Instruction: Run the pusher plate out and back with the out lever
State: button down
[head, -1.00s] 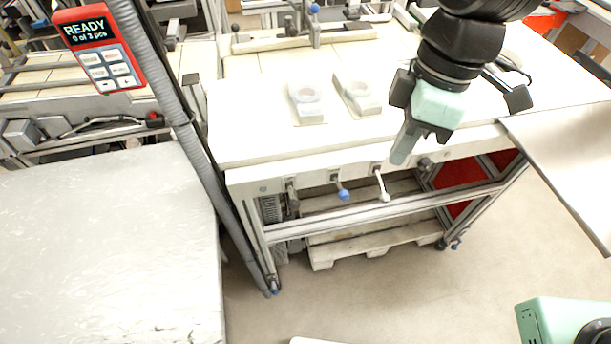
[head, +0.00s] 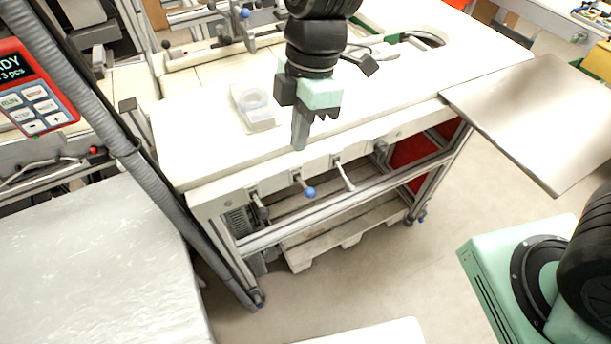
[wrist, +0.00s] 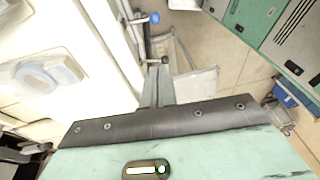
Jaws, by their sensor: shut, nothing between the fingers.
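Several levers hang along the front edge of the white table (head: 180,170): a dark one (head: 259,205), one with a blue knob (head: 309,193) and one with a pale handle (head: 345,180). No label shows which is the out lever. My gripper (head: 299,143) is shut and empty, pointing down above the front edge, over the blue-knobbed lever and apart from it. In the wrist view the closed fingers (wrist: 156,88) lie by the table edge, with a blue knob (wrist: 154,18) farther up. I cannot pick out the pusher plate for certain.
A red control panel (head: 30,90) reads READY in part, on the left beside a grey ribbed post (head: 120,145). A clear-topped tray (head: 254,105) lies on the table. A metal sheet (head: 550,120) juts out at right.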

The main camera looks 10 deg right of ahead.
jog(key=p, duration=0.1)
send_over(305, 186)
jog(key=s+a, duration=0.2)
jog(key=w+d+x, duration=0.1)
jog(key=x, duration=0.7)
jog(key=shift+w+d+f+p, duration=0.15)
jog(key=shift+d+f, duration=0.25)
jog(key=shift+f, duration=0.2)
jog(key=shift+d+f+p, duration=0.2)
jog(key=shift+d+f, duration=0.15)
jog(key=shift+f, duration=0.25)
jog(key=shift+w+d+f+p, duration=0.15)
jog(key=shift+d+f, duration=0.25)
jog(key=shift+f, duration=0.2)
jog(key=shift+f, duration=0.1)
